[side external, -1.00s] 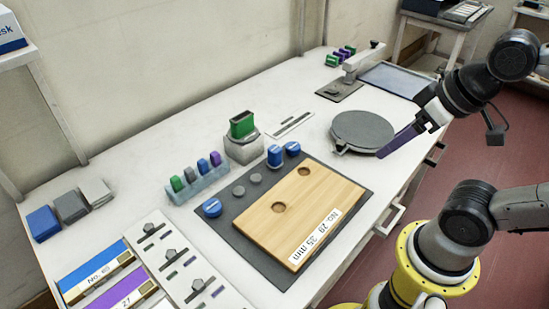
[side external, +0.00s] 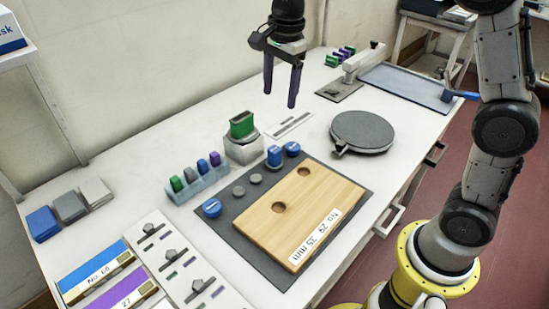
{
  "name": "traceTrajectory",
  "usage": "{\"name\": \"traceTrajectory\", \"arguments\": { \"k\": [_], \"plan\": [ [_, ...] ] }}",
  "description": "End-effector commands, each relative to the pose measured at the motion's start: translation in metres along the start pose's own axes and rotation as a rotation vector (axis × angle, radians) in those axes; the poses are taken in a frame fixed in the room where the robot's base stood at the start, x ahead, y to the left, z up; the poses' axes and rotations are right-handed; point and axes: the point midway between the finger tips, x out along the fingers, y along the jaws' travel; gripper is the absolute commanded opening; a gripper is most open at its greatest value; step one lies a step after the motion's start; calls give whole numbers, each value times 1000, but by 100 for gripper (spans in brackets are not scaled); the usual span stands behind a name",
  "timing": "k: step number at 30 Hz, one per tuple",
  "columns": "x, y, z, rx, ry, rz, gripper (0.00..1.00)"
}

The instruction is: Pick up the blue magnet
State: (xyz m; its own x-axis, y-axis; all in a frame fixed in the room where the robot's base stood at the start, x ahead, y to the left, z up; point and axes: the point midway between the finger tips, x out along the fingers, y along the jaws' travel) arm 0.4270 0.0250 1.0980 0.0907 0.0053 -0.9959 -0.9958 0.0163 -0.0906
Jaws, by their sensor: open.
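Three round blue pieces with pale marks are in the side external view. One blue piece (side external: 212,207) lies low on the dark mat's left part. A taller blue piece (side external: 274,156) and another blue piece (side external: 292,149) stand together at the mat's back corner. A small blue peg (side external: 202,167) sits in a pale blue rack between green and purple pegs. I cannot tell which of these is the magnet. My gripper (side external: 280,99) is open and empty, its two purple fingers pointing down. It is in the air above the table, apart from all the blue pieces.
A green-topped grey block (side external: 243,137) stands below left of my gripper. A wooden board (side external: 325,193) with two holes lies on the dark mat (side external: 245,240). A round grey plate (side external: 363,132) is to the right. Bare white table shows at the back left.

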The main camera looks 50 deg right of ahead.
Motion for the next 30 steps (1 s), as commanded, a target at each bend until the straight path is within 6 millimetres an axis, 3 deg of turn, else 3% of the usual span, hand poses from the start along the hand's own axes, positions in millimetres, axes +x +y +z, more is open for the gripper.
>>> {"name": "traceTrajectory", "arguments": {
  "k": [3, 11, 18, 30],
  "plan": [
    [30, -10, 4, -9, 4, 56, 75],
    [64, -7, 6, -16, 7, 97, 75],
    [108, -3, 5, -16, 6, 95, 75],
    [144, -1, 2, -16, 6, 94, 75]
  ]
}}
